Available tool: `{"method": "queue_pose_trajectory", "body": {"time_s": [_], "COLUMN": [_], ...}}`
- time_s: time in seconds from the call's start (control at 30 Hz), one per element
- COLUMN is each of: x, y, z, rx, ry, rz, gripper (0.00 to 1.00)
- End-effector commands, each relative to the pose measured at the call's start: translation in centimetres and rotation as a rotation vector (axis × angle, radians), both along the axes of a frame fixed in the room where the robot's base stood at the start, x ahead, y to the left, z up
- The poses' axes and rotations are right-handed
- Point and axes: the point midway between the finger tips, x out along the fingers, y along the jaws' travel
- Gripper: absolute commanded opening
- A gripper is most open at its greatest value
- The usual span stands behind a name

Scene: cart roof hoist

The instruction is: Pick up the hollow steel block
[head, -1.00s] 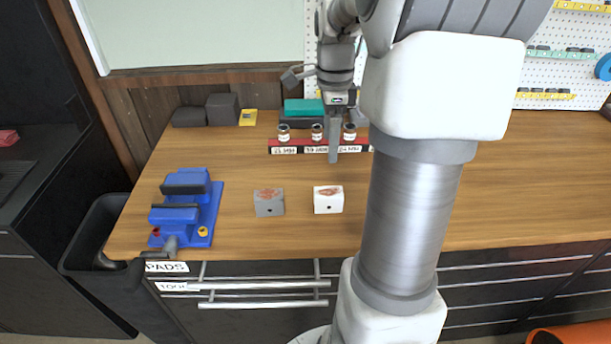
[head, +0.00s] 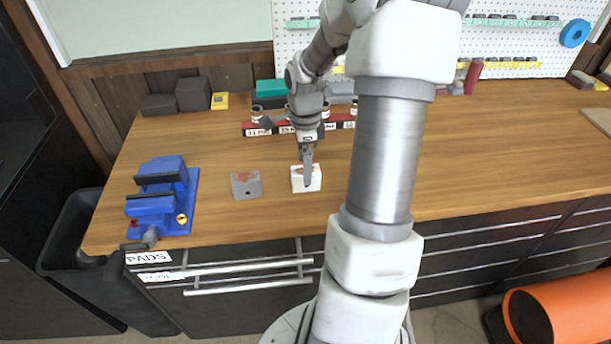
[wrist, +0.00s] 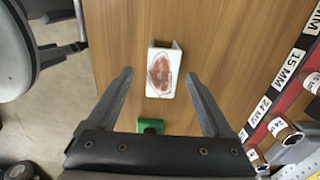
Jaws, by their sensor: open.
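Two small blocks with reddish top patches stand on the wooden bench. I cannot tell from colour alone which is the hollow steel one. My gripper (head: 307,182) is over the white block and partly hides it in the head view. In the wrist view the white block (wrist: 162,76) lies between and beyond the open fingers of my gripper (wrist: 160,73), with a gap on both sides. Its far end shows a grey, open channel-like shape.
A blue vise (head: 165,197) stands at the bench's left front. A red labelled rack (head: 258,130) with small jars lies behind the blocks. Dark blocks (head: 193,95) stand at the back left. A small green-and-black thing (wrist: 150,125) shows near my gripper's base.

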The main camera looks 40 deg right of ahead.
Motion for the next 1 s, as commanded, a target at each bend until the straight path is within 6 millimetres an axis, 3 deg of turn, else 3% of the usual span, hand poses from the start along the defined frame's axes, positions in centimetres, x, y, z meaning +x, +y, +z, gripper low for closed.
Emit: {"method": "queue_pose_trajectory", "body": {"time_s": [0.23,0.53,1.0], "x": [0.1,0.1,0.2], "y": [-0.2,-0.2,-0.3], "z": [-2.9,-3.3,-3.3], "rx": [0.002,0.0,0.0], "ry": [0.001,0.0,0.0], "rz": [0.0,0.001,0.001], "gripper": [0.85,0.85,0.0]}}
